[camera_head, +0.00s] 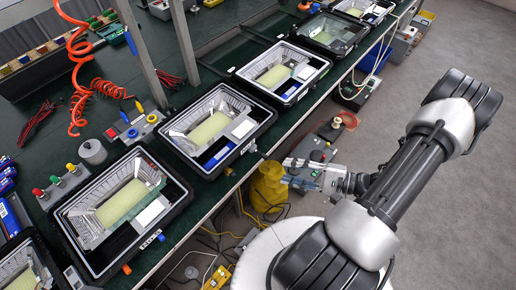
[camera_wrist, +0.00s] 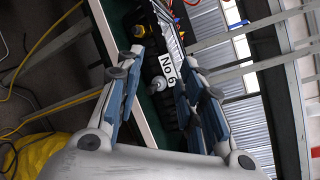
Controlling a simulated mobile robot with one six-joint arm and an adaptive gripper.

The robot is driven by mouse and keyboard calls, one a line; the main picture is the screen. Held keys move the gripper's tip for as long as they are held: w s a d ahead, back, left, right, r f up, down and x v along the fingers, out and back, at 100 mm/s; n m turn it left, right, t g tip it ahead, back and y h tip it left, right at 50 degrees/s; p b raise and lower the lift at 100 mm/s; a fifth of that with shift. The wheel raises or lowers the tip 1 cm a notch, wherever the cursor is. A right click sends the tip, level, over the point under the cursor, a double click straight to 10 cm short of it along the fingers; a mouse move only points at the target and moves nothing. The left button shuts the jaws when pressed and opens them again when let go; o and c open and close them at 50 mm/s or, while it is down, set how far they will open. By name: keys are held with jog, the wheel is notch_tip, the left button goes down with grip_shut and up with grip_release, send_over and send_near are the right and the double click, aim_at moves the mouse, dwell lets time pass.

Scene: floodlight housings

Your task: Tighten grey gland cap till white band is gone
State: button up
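My gripper (camera_head: 285,172) is open and empty, just off the bench's front edge in the head view. In the wrist view its two fingers (camera_wrist: 163,72) stand apart. A grey gland cap (camera_wrist: 157,84) on the front of the housing marked No 6 (camera_wrist: 165,45) shows between them, beyond the tips and not touching. In the head view a small grey gland (camera_head: 250,147) is on the front side of the middle housing (camera_head: 262,112), to the left of the gripper. I cannot make out a white band.
An orange gland (camera_head: 228,172) sits on the same housing side. More open housings line the green bench (camera_head: 215,205). Below its edge are a yellow bag-like thing (camera_head: 268,185) and loose cables. Grey floor (camera_head: 450,200) to the right is clear.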

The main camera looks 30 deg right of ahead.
aim_at(262, 155)
notch_tip(262, 155, down, 6)
jog(key=s+d+m+t+h, duration=0.2)
jog(key=d+m+t+h, duration=0.1)
jog(key=m+t+h, duration=0.2)
jog(key=b+x, duration=0.3)
jog(key=x, duration=1.4)
jog(key=shift+w+a+f, duration=0.1)
jog(key=shift+a+f, duration=0.05)
jog(key=shift+a, duration=0.1)
jog(key=shift+c, duration=0.4)
jog(key=shift+m, duration=0.3)
jog(key=c, duration=0.7)
